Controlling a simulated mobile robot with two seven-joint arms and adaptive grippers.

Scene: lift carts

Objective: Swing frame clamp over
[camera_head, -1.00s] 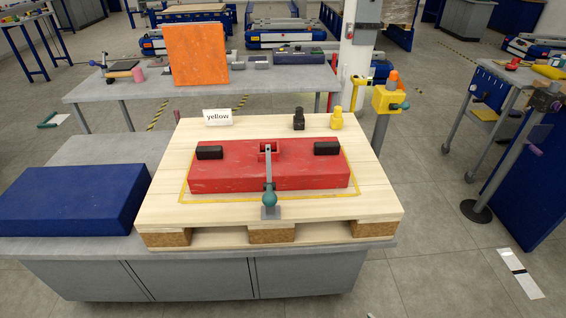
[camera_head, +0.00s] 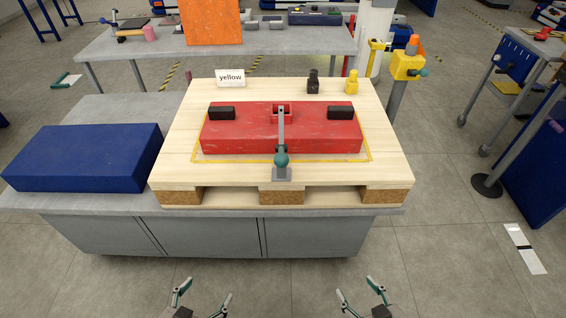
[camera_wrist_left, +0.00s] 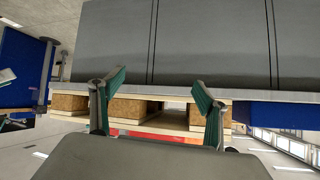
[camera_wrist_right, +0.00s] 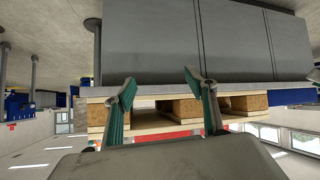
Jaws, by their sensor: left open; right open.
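The frame clamp (camera_head: 281,130) is a grey bar with a teal ball knob (camera_head: 281,160) at its near end. In the head view it lies across the middle of the red block (camera_head: 235,138), from a red bracket (camera_head: 289,109) at the back to a grey base (camera_head: 282,174) at the pallet's near edge. Whether it is latched I cannot tell. My left gripper (camera_head: 202,297) is open and empty, low in front of the bench. My right gripper (camera_head: 361,294) is open and empty to its right. Both wrist views show open teal-padded fingers (camera_wrist_left: 155,98) (camera_wrist_right: 161,95) facing the bench and pallet.
The red block has two black pads (camera_head: 222,113) and sits inside a yellow outline on the wooden pallet (camera_head: 176,160). A "yellow" sign (camera_head: 230,78), a black piece (camera_head: 313,82) and a yellow piece (camera_head: 351,83) stand behind. A blue block (camera_head: 85,158) lies left. Floor in front is clear.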

